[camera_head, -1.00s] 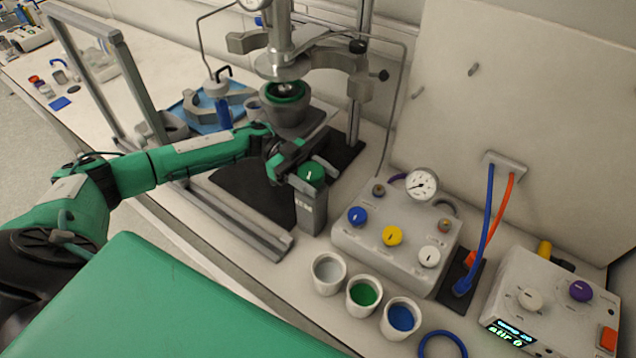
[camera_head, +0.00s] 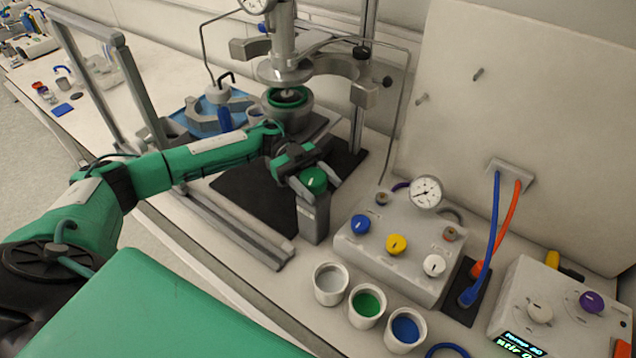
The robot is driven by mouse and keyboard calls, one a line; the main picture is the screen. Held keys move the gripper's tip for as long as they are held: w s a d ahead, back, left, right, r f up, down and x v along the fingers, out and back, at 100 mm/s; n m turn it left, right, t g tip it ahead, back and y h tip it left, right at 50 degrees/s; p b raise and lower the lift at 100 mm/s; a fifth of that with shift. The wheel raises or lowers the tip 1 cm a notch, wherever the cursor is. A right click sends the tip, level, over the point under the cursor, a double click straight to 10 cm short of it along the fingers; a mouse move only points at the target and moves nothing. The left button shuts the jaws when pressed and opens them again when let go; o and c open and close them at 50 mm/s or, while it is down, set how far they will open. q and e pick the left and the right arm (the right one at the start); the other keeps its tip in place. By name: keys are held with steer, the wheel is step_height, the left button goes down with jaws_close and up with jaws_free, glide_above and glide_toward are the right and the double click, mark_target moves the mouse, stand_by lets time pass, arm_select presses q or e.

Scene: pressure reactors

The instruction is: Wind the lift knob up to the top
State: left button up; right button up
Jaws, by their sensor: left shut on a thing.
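The lift knob (camera_head: 314,180) is a green round cap with a white mark, on top of a grey upright box (camera_head: 313,217) in the middle of the head view. My left gripper (camera_head: 312,172) reaches in from the left and is shut on this knob, with a finger on either side of it. Behind it, the grey vessel (camera_head: 290,117) with a green ring at its rim stands under the metal reactor head (camera_head: 285,69). A gap shows between the rim and the head. My right gripper is out of view.
A grey control box (camera_head: 392,265) with blue, yellow and white knobs and a gauge (camera_head: 426,192) stands close to the right. Three small cups (camera_head: 367,306) sit in front. A grey rail (camera_head: 230,228) lies left of the knob box. A stirrer unit (camera_head: 545,300) is at far right.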

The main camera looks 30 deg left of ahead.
arm_select(q)
steer(key=shift+s+d+f, duration=0.15)
steer(key=shift+s+f, duration=0.05)
steer(key=shift+f, duration=0.2)
stand_by(0.5)
steer(key=o, duration=1)
steer(key=shift+w+r, duration=0.1)
steer(key=shift+w, duration=0.05)
steer(key=shift+r, duration=0.1)
steer(key=shift+r, duration=0.2)
step_height(320, 180, up, 13)
steer(key=b, duration=0.2)
step_height(320, 180, up, 6)
glide_above(319, 182)
steer(key=shift+r+b, duration=0.2)
steer(key=shift+b, duration=0.25)
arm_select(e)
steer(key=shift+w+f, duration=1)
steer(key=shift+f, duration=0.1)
